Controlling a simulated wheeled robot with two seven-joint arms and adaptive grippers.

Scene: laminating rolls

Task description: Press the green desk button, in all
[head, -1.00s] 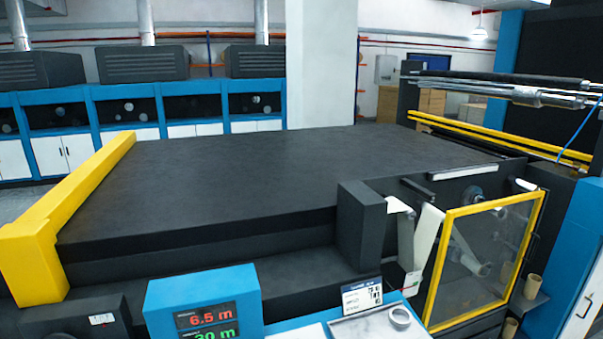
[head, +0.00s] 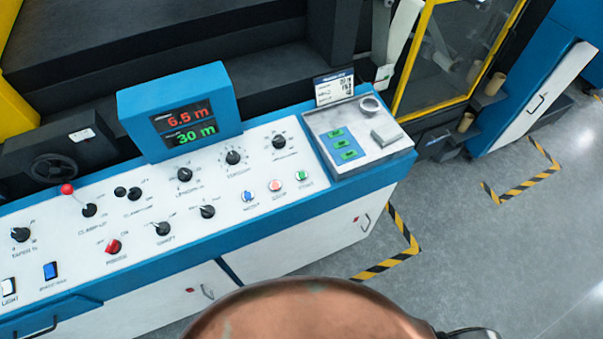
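The green button (head: 301,176) is small and round on the white sloping control desk (head: 130,262), near its right end. It is the rightmost of a row of three, beside a red button (head: 275,186) and a blue button (head: 249,196). Whether it is pressed cannot be told. Neither of my grippers shows in the head view. A copper-coloured rounded part, which I take to be mine, fills the bottom middle.
A blue display box (head: 180,112) reads 6.5 m and 30 m. Several knobs and a red-topped lever (head: 68,188) stand on the desk. Open floor (head: 480,250) lies right.

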